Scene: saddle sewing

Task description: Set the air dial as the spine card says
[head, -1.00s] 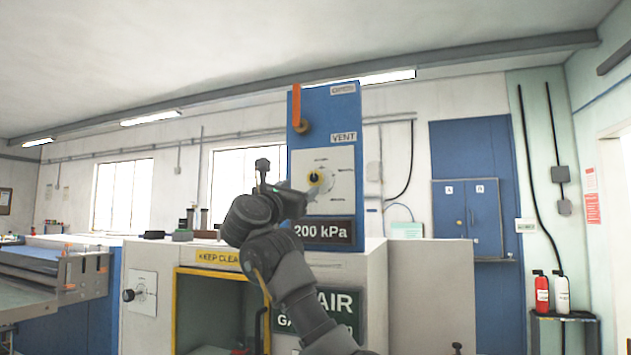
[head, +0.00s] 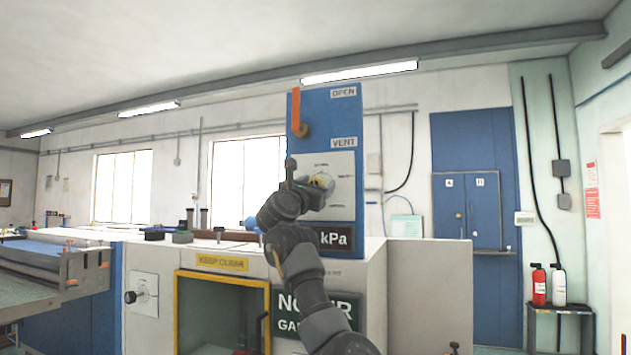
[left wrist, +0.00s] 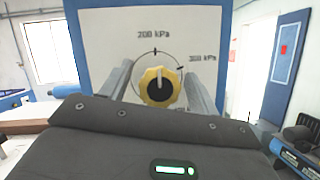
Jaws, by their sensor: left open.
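The air dial (left wrist: 158,86) is a yellow scalloped knob with a dark centre and a pale pointer bar, on a white dial plate (left wrist: 205,28). The plate carries the marks 200 kPa and 300 kPa. The pointer bar stands near upright, roughly toward 200 kPa. My left gripper (left wrist: 160,90) is open, one finger on each side of the knob; I cannot tell whether they touch it. In the head view my left gripper (head: 318,185) covers most of the dial. No spine card can be made out. My right gripper is not in view.
The blue panel (head: 345,235) carries an orange lever (head: 296,108), OPEN and VENT labels and a kPa display (head: 338,239), partly hidden by my arm. Below is a cabinet with a yellow-framed opening (head: 222,275). A side knob (head: 131,297) sits at its left.

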